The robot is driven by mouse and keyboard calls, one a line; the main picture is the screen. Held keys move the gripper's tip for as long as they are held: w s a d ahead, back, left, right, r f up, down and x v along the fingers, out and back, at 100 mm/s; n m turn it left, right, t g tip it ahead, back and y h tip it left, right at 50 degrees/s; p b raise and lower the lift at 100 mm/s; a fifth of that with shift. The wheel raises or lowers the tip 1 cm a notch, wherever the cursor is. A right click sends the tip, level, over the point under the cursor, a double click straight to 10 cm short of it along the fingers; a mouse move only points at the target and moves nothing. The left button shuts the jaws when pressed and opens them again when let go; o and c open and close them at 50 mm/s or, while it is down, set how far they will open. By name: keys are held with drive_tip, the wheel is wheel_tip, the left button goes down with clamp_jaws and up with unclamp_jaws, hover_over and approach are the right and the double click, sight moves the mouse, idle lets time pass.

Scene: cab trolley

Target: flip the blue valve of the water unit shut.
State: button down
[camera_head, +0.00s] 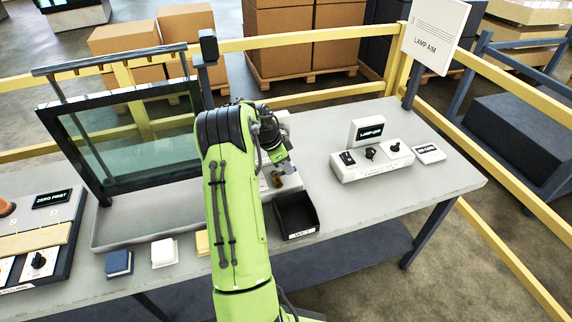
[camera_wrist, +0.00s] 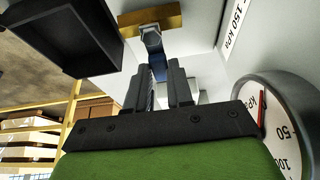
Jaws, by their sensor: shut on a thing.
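The blue valve (camera_wrist: 158,68) shows in the wrist view as a blue lever below a metal fitting on a brass pipe (camera_wrist: 130,22). My gripper (camera_wrist: 161,75) is shut on the blue lever, with one dark finger on each side, and they hide much of it. In the head view my gripper (camera_head: 279,160) is low over the pale water unit (camera_head: 291,183), and my green arm covers much of the unit. The valve itself is not clear there. A round gauge (camera_wrist: 283,123) with a red needle is at the right of the wrist view.
A dark open bin (camera_head: 297,214) stands close in front of the unit and also fills the upper left of the wrist view (camera_wrist: 62,38). A framed glass pane (camera_head: 130,140) stands left. A lamp control box (camera_head: 372,165) stands right. Blue, white and yellow blocks line the front edge.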

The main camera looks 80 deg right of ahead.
drive_tip(key=c, duration=1)
unclamp_jaws()
drive_tip(key=p+v, duration=0.2)
drive_tip(key=v, duration=1.3)
drive_tip(key=shift+w+r+p, duration=0.15)
drive_tip(key=shift+r+p, duration=0.2)
drive_tip(key=shift+a, duration=0.15)
